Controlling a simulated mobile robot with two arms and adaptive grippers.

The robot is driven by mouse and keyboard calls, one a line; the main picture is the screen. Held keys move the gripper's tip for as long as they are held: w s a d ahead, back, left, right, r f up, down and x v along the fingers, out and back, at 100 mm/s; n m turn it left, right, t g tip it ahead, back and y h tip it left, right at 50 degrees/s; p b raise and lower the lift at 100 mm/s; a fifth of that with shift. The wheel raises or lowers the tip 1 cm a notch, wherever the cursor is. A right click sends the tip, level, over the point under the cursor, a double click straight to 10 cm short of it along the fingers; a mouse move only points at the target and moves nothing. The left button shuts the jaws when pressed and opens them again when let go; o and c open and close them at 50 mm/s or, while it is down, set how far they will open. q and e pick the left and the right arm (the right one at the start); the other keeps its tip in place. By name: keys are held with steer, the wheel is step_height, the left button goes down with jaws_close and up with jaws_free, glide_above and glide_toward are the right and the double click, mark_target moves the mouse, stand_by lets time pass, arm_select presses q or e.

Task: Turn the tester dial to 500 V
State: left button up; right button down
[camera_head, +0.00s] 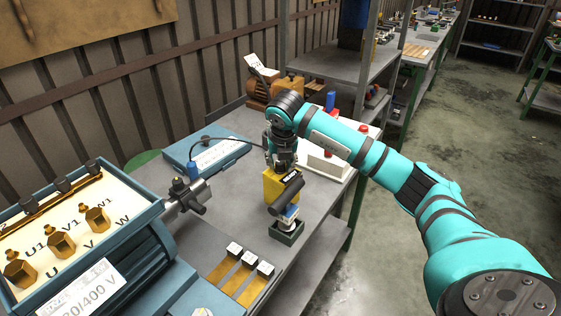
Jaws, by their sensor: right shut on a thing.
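A yellow block-like body (272,186), which looks like the tester, is on the grey workbench directly below my right gripper (281,166). My right gripper points down and is shut at the top of this yellow body. A dark cylinder (287,196) lies slantwise across its front. The dial and its markings cannot be made out, so its setting cannot be read. My left gripper is not in view.
A blue motor with an open terminal box (70,232) fills the left, its shaft (187,199) pointing right. Brass strips with white blocks (241,273), a small green tray (288,233), a blue case (205,153) and a white box with red buttons (328,163) are nearby.

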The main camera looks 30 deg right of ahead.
stand_by(0.3)
steer(key=c, duration=1)
jaws_free()
steer(key=v, duration=1.2)
steer(key=shift+r, duration=0.1)
steer(key=shift+o, duration=0.2)
